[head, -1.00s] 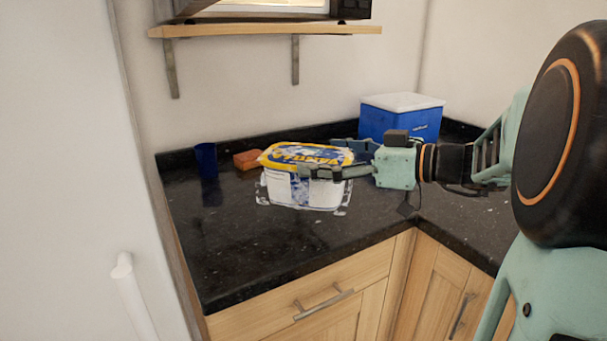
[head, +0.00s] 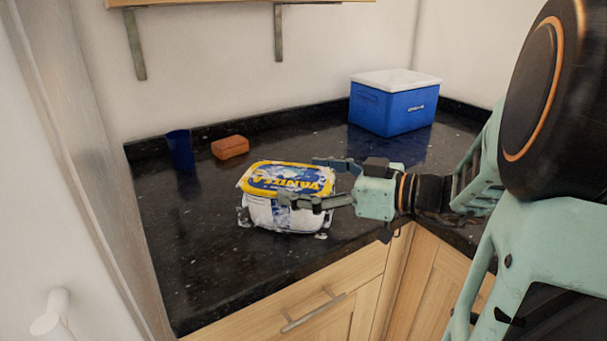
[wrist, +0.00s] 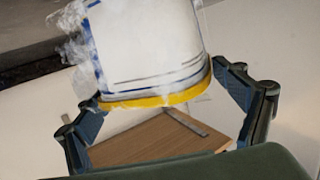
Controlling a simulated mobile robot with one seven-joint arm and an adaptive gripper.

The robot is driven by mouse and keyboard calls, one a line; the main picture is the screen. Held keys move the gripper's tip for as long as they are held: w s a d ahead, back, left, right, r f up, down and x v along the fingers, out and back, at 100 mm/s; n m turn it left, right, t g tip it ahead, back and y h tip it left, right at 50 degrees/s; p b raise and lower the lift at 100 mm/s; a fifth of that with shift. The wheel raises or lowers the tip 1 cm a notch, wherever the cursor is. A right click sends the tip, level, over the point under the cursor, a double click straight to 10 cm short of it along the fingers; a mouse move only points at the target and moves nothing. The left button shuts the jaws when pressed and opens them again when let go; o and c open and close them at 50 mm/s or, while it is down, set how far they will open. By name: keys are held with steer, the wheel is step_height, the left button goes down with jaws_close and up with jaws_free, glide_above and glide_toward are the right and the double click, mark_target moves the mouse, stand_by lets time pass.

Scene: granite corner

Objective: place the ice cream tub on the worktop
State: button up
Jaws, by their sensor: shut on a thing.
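The ice cream tub (head: 285,214), white with a yellow and blue lid, is upright over the front part of the dark granite worktop (head: 215,255). My gripper (head: 300,182) reaches in from the right and is shut on the tub, one finger on its near side and the other at its far side. In the wrist view the tub (wrist: 150,45) sits upside down in the picture between the fingers, with whitish vapour around it. I cannot tell whether its base touches the worktop.
A dark blue cup (head: 180,150) and an orange-brown sponge (head: 230,147) stand behind the tub to the left. A blue cool box (head: 392,108) with a white lid is at the back right. A shelf (head: 240,2) hangs above. The worktop left of the tub is clear.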

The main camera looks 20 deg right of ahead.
steer(key=shift+f+b, duration=0.25)
steer(key=shift+b, duration=0.1)
steer(key=o, duration=1.8)
steer(key=shift+o, duration=0.2)
steer(key=shift+r, duration=0.1)
steer(key=shift+r+p, duration=0.15)
steer(key=shift+p, duration=0.25)
steer(key=v, duration=1.2)
steer(key=shift+a, duration=0.1)
